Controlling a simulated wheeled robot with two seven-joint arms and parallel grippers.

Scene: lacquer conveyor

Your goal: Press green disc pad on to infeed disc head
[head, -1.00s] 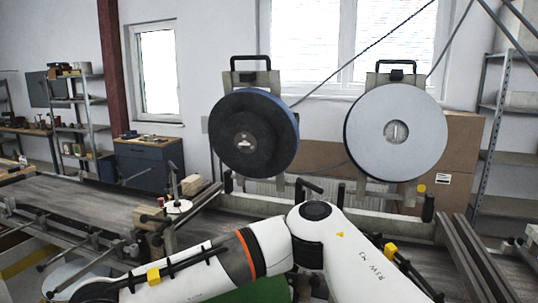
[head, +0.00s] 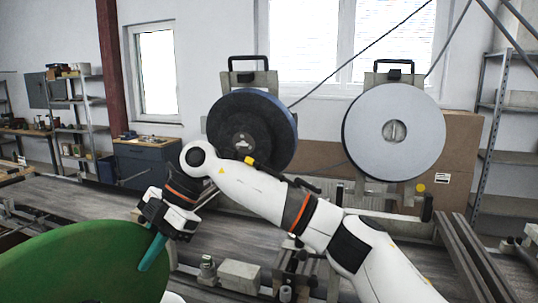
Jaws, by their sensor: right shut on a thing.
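The green disc pad (head: 75,268) is large and fills the lower left of the head view, its left and lower parts cut off by the frame. My right gripper (head: 160,235) is shut on it near its right edge, at a teal bar-like part. The left disc head (head: 236,125) has a dark face and blue rim; the right disc head (head: 372,132) has a pale grey face. I cannot tell from labels which is the infeed one. The pad is apart from both, in front and lower left. My left gripper is out of view.
My right arm crosses in front of the bench and slightly overlaps the left head's lower edge. A small grey block (head: 240,274) and fittings sit at the bench front. Dark rails (head: 478,262) run at right. The face of the left head is mostly clear.

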